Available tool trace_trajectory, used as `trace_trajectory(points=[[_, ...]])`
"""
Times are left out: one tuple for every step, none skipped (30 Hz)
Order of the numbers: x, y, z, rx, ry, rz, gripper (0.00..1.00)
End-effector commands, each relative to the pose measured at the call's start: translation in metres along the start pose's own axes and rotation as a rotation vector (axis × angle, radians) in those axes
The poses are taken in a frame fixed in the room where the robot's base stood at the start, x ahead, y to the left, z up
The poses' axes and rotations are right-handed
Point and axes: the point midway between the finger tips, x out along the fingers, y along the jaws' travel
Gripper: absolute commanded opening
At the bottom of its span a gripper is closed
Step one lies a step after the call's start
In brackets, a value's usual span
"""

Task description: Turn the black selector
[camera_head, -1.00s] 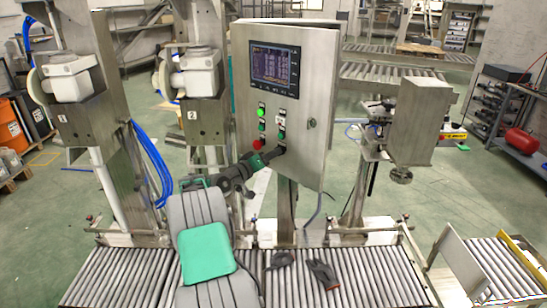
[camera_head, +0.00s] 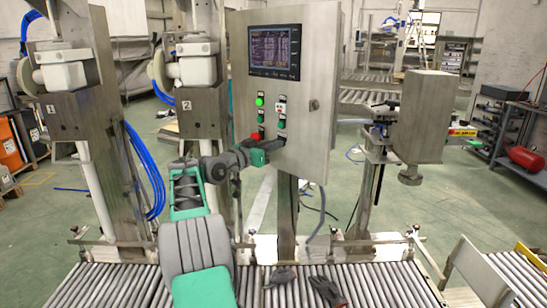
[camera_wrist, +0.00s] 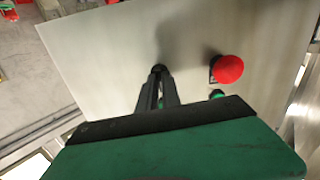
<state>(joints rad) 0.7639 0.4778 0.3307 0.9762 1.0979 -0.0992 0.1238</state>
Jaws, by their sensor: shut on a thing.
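The black selector (camera_wrist: 160,68) is on the grey face of the control cabinet (camera_head: 305,160), low and right of the red button. In the wrist view its dark end shows at the tips of my gripper (camera_wrist: 159,78), whose black fingers are closed around it. In the head view my gripper (camera_head: 277,148) reaches the cabinet face from the left and covers most of the selector. How far the selector is turned cannot be made out.
A red mushroom button (camera_wrist: 227,69) sits close beside my fingers, with a green button (camera_wrist: 216,94) partly hidden. A lit green button (camera_head: 260,101) and a screen (camera_head: 275,51) are higher up. A roller conveyor (camera_head: 370,285) with dark gloves (camera_head: 327,290) lies below.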

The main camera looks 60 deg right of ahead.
Motion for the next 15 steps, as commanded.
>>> trace_trajectory(points=[[0.0, -0.0002, 0.0038, 0.018, 0.0, 0.0, 0.0], [0.0, -0.0001, 0.0035, 0.027, -0.001, 0.0, 0.0], [0.0, 0.0, 0.0031, 0.037, -0.001, 0.0, 0.0], [0.0, 0.0, 0.0028, 0.043, -0.001, 0.0, 0.0], [0.0, 0.0001, 0.0025, 0.049, -0.002, 0.0, 0.0], [0.0, 0.0001, 0.002, 0.055, -0.002, 0.0, 0.0], [0.0, 0.0001, 0.0017, 0.059, -0.002, 0.0, 0.0], [0.0, 0.0002, 0.0014, 0.062, -0.002, 0.0, 0.0], [0.0, 0.0002, 0.0011, 0.065, -0.002, 0.0, 0.0], [0.0, 0.0002, 0.0009, 0.066, -0.002, 0.0, 0.0], [0.0, 0.0002, 0.0007, 0.067, -0.002, 0.0, 0.0], [0.0, 0.0002, 0.0005, 0.068, -0.002, 0.0, 0.0], [0.0, 0.0002, 0.0004, 0.068, -0.002, 0.0, 0.0], [0.0, 0.0002, 0.0003, 0.068, -0.002, 0.0, 0.0], [0.0, 0.0002, 0.0003, 0.067, -0.002, 0.0, 0.0]])
